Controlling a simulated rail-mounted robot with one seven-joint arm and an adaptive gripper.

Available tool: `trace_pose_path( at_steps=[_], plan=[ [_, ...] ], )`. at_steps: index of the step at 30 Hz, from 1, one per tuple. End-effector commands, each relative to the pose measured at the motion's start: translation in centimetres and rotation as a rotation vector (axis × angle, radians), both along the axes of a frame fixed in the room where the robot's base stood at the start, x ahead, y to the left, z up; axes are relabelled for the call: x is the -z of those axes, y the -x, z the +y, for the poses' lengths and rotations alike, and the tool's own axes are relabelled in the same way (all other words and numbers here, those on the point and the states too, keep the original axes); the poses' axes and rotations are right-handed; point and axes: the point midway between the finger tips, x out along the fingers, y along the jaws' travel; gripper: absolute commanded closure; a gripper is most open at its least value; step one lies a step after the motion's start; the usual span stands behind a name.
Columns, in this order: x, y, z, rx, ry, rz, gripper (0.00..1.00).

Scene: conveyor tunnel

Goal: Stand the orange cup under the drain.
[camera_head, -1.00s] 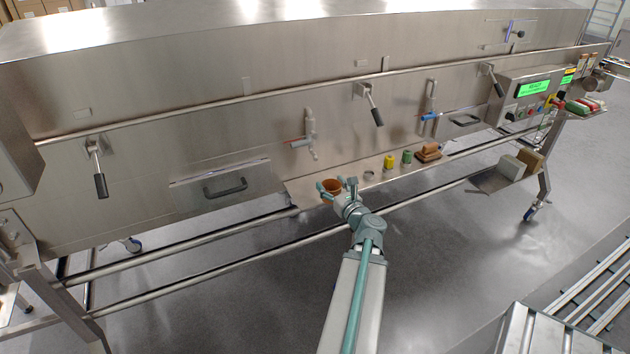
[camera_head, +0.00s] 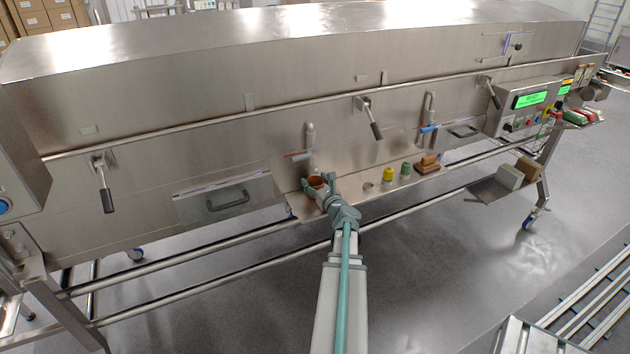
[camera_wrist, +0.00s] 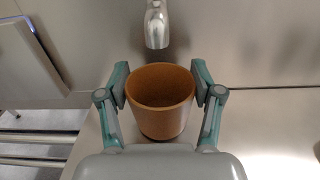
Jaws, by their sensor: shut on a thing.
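The orange cup (camera_head: 316,182) is upright between the fingers of my gripper (camera_head: 318,184), which is shut on it. The wrist view shows the open, empty-looking cup (camera_wrist: 161,98) with a finger pad on each side. The drain, a metal pipe with a red handle (camera_head: 310,136), comes down the machine wall just behind the cup. In the wrist view its spout (camera_wrist: 157,28) ends just beyond the cup's far rim, nearly in line with it. The cup is over the narrow steel shelf (camera_head: 346,199); I cannot tell whether its base touches it.
On the shelf to the right are a small metal ring-like item (camera_head: 368,187), a yellow item (camera_head: 388,174), a green item (camera_head: 406,168) and brown blocks (camera_head: 427,164). A blue-handled pipe (camera_head: 430,124) is farther right. A drawer-like panel with a handle (camera_head: 227,199) is to the left.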

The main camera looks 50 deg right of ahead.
Motion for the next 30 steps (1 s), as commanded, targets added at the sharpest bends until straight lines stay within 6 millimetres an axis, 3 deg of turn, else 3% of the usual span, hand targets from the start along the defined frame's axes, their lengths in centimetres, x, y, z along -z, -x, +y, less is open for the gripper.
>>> trace_pose_path(
  at_steps=[12,13,17,30],
  plan=[
    [0.57,0.06,0.04,0.0,0.0,-0.001,0.69],
    [0.54,0.06,0.03,0.0,0.0,-0.001,0.33],
    [0.42,0.06,0.03,0.0,0.0,-0.001,0.11],
    [0.04,0.06,0.03,0.0,0.0,-0.001,0.09]
  ],
)
